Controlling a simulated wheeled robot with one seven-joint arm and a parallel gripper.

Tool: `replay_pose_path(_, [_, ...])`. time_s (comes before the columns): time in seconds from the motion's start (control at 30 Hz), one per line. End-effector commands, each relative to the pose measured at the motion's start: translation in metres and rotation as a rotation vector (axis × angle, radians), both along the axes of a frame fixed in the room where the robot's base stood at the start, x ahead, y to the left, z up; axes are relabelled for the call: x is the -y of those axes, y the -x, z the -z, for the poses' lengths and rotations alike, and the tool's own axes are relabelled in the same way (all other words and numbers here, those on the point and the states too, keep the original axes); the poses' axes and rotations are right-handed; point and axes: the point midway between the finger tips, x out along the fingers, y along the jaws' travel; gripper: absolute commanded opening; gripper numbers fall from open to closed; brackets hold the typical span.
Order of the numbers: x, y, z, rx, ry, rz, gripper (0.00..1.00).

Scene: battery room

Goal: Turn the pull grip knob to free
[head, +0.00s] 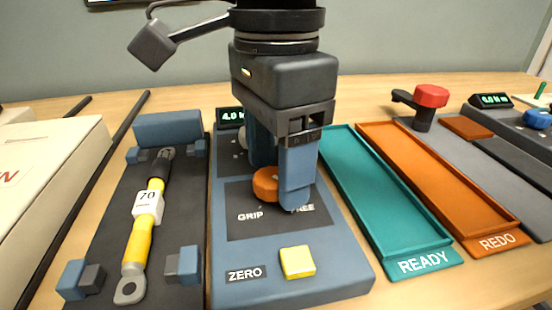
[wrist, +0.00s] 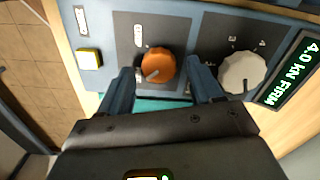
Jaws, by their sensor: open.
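The orange pull grip knob (head: 265,184) sits on the dark plate of the blue console (head: 290,285), behind the GRIP and FREE labels. In the wrist view the knob (wrist: 159,62) lies between the fingertips, nearer the left one. A small mark on it points to the lower left, away from the GRIP label (wrist: 138,36). The FREE label (head: 302,208) is partly covered by a finger in the head view. My gripper (head: 279,188) points down over the knob, its fingers apart; it also shows in the wrist view (wrist: 163,76). I cannot tell if a finger touches the knob.
A white knob (wrist: 241,72) and a display (wrist: 292,70) reading 4.0 kN FIRM are behind the orange knob. A yellow button (head: 297,262) is in front. A yellow strut (head: 138,245) lies in the left fixture. Teal (head: 440,244) and orange (head: 510,228) trays stand right.

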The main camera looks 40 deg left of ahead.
Motion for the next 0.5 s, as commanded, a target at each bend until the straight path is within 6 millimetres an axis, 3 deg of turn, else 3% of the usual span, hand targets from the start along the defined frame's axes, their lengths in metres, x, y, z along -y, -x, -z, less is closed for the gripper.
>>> replay_pose_path(0.5, [0.000, 0.000, -0.071, 0.001, 0.000, 0.000, 0.65])
